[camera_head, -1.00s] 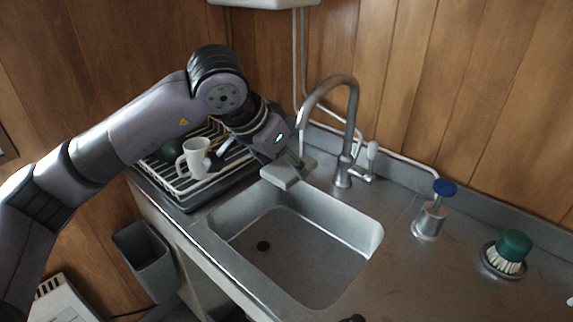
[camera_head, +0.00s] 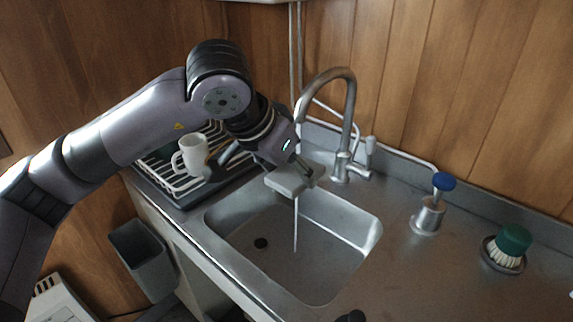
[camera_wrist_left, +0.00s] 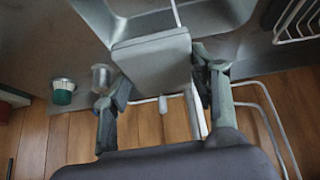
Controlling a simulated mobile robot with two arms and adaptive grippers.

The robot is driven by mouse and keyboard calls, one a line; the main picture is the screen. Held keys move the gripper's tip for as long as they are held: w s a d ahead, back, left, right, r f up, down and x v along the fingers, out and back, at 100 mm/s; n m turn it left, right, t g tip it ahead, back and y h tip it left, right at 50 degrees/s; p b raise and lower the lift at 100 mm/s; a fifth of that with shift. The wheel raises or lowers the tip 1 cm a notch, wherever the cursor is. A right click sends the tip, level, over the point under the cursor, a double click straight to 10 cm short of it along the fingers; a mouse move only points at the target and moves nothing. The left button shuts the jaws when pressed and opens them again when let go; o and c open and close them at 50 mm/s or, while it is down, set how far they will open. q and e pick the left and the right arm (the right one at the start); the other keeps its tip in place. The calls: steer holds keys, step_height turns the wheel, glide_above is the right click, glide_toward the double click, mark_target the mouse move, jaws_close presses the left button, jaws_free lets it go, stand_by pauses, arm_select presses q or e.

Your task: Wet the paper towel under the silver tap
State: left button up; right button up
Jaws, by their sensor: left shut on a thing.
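The paper towel, a folded grey-white pad (camera_head: 291,181), is held flat over the sink basin, below the spout of the silver tap (camera_head: 350,100). My left gripper (camera_head: 308,168) is shut on it. In the left wrist view the pad (camera_wrist_left: 152,58) sits between the fingers of the left gripper (camera_wrist_left: 160,78). A thin stream of water (camera_head: 295,225) falls from the pad into the sink (camera_head: 330,265). My gripper and wrist hide the gap right under the spout.
A dish rack (camera_head: 180,185) with a white mug (camera_head: 191,155) stands left of the sink. A soap pump with a blue top (camera_head: 443,182) and a green brush (camera_head: 513,240) stand on the right counter. A grey bin (camera_head: 145,258) hangs below left.

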arm_select(q)
steer(key=shift+s+d, duration=0.3)
steer(key=shift+s, duration=0.35)
steer(key=shift+s+d+b, duration=0.3)
steer(key=shift+s, duration=0.3)
steer(key=shift+s+d+b, duration=0.25)
steer(key=shift+s, duration=0.3)
arm_select(e)
steer(key=shift+s+a+f, duration=0.1)
steer(key=shift+a+f, duration=0.3)
steer(key=shift+f, duration=0.25)
arm_select(q)
steer(key=s+d+r+p, duration=0.1)
steer(key=s+d+r, duration=0.1)
steer(key=s+r, duration=0.2)
steer(key=shift+s+d, duration=0.2)
arm_select(e)
steer(key=shift+d+r, duration=0.55)
steer(key=shift+d, duration=0.25)
steer(key=shift+a, duration=0.1)
